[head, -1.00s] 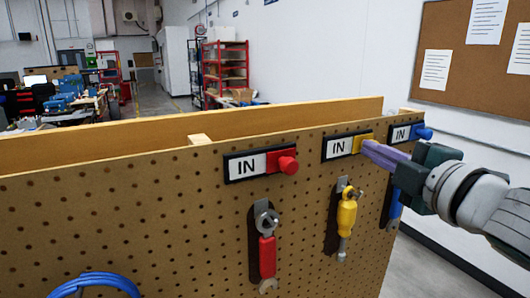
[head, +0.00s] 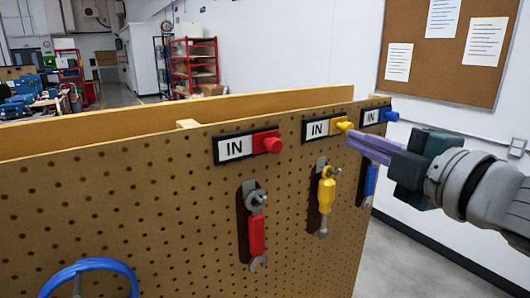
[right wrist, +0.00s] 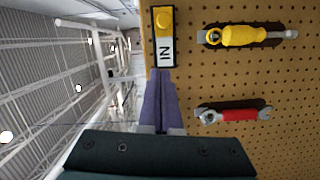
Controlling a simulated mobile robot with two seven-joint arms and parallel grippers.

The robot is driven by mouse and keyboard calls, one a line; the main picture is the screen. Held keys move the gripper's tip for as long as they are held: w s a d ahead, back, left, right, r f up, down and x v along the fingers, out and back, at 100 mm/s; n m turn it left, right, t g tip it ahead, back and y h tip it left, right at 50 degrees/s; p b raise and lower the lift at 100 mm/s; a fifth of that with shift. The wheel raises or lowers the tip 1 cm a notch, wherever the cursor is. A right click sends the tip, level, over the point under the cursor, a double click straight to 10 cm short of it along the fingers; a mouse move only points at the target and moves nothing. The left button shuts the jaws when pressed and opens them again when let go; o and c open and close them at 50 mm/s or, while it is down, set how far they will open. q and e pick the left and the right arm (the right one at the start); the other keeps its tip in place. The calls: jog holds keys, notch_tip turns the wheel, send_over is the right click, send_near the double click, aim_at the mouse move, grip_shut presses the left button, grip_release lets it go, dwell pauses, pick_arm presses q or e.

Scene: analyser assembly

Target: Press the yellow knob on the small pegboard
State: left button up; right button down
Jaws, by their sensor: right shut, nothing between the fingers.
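The pegboard (head: 120,195) is brown and upright, with labelled knob blocks along its top edge. The yellow knob (head: 344,126) sticks out from the middle "IN" plate (head: 316,129). It also shows at the top of the right wrist view (right wrist: 164,19). My right gripper (head: 348,138) has purple fingers that are shut and empty. The fingertips are just below and right of the yellow knob in the head view, and the knob is uncovered. In the right wrist view the fingertips (right wrist: 160,75) lie near the lower end of the "IN" plate. My left gripper is not in view.
A red knob (head: 273,145) is to the left and a blue knob (head: 391,116) to the right. A red wrench (head: 256,230), a yellow-handled tool (head: 326,195) and a blue-handled tool (head: 370,182) hang below. A blue coil (head: 95,266) hangs lower left.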

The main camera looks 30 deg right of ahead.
jog(key=shift+s+a+b, duration=0.2)
jog(key=shift+s+b, duration=0.3)
jog(key=shift+s, duration=1.55)
jog(key=s+a+f+m+g, duration=0.4)
jog(key=s+f+m+g, duration=0.35)
jog(key=f+m, duration=0.35)
jog(key=s+a+f+m+g+y, duration=0.25)
jog(key=s+a+f+g, duration=0.35)
jog(key=s+a, duration=0.35)
notch_tip(320, 180, up, 15)
jog(key=p, duration=1.5)
jog(key=shift+w, duration=0.25)
jog(key=shift+n, duration=0.25)
